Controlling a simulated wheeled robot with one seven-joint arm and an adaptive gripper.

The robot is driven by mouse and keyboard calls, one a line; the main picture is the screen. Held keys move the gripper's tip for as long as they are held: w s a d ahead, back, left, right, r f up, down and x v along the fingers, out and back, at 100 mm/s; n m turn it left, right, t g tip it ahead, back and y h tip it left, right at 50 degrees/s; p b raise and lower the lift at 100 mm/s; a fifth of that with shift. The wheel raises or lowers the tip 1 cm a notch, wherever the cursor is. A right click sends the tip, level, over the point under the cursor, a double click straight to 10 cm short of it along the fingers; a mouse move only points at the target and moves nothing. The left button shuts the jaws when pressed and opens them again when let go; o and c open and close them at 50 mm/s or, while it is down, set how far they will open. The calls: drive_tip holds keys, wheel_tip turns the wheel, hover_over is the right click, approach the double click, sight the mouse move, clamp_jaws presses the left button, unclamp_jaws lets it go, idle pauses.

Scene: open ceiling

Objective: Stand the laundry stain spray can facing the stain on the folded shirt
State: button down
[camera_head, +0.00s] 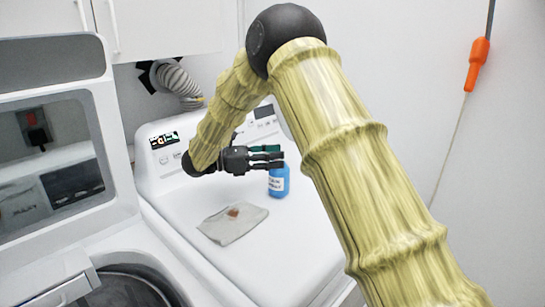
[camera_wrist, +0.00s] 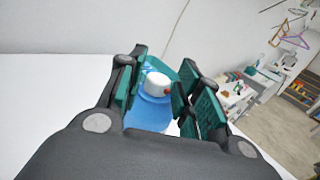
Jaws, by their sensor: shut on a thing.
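The blue spray can (camera_head: 279,182) with a white label stands upright on the white machine top, to the right of and behind the folded shirt. My gripper (camera_head: 268,157) is at the top of the can, shut on it. I cannot tell which way the nozzle points.
The white machine top (camera_head: 290,240) is clear around the shirt and can. A control panel (camera_head: 168,150) rises at the back. A shelf with small items (camera_wrist: 236,95) shows far off in the wrist view.

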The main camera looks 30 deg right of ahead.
drive_tip(key=shift+s+a+r, duration=0.1)
drive_tip(key=shift+s+r, duration=0.1)
drive_tip(key=shift+w+f, duration=0.15)
drive_tip(key=shift+f, duration=0.1)
drive_tip(key=shift+b, duration=0.35)
drive_tip(key=shift+f+b, duration=0.35)
drive_tip(key=shift+b, duration=0.05)
drive_tip(key=c, duration=0.9)
unclamp_jaws()
drive_tip(key=v, duration=1.2)
